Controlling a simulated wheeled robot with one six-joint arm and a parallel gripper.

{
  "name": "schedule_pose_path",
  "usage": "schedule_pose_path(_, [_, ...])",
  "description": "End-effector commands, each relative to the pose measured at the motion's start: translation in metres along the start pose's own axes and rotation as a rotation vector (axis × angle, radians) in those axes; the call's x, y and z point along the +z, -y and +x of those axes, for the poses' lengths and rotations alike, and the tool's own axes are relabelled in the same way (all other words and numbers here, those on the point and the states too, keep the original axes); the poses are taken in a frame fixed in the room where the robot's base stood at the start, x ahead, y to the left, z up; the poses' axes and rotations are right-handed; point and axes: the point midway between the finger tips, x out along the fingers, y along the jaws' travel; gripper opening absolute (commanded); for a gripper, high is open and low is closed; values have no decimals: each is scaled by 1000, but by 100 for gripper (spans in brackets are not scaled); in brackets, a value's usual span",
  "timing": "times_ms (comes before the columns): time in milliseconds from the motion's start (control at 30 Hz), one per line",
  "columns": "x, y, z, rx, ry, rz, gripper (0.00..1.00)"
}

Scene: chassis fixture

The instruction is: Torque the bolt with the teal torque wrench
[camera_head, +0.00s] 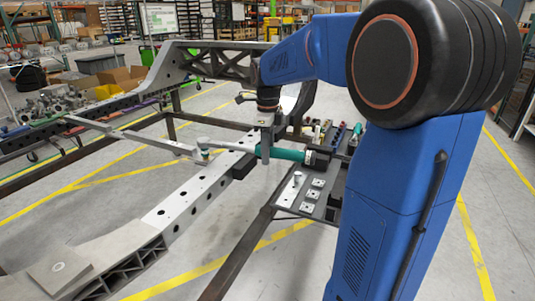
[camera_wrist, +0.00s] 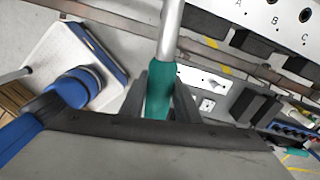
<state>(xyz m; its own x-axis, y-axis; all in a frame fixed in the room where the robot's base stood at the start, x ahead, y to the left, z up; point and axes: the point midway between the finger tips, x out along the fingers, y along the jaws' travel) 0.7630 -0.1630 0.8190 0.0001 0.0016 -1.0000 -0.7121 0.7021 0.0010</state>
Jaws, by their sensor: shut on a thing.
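The teal torque wrench has a teal handle (camera_head: 287,154) and a silver shaft (camera_head: 230,147) reaching left to its head (camera_head: 203,142). In the wrist view my gripper (camera_wrist: 160,98) has a finger on each side of the teal handle (camera_wrist: 158,82), and the silver shaft (camera_wrist: 171,32) runs out of the top edge. The wrench head is at the end of the cross bar by the rail. I cannot make out the bolt or whether the head is seated on it.
A dark tray (camera_head: 283,207) with several small square plates and tools lies right of the rail. The rail in the wrist view (camera_wrist: 262,12) has holes marked A, B and C. The cross bar (camera_head: 135,138) spans left. Open floor lies below it.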

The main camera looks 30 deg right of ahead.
Motion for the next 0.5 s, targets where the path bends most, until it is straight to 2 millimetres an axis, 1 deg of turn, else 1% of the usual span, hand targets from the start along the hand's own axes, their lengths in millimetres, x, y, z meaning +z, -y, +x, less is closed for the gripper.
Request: schedule_pose_path(500, [0,0,-8,-3,1,0,0])
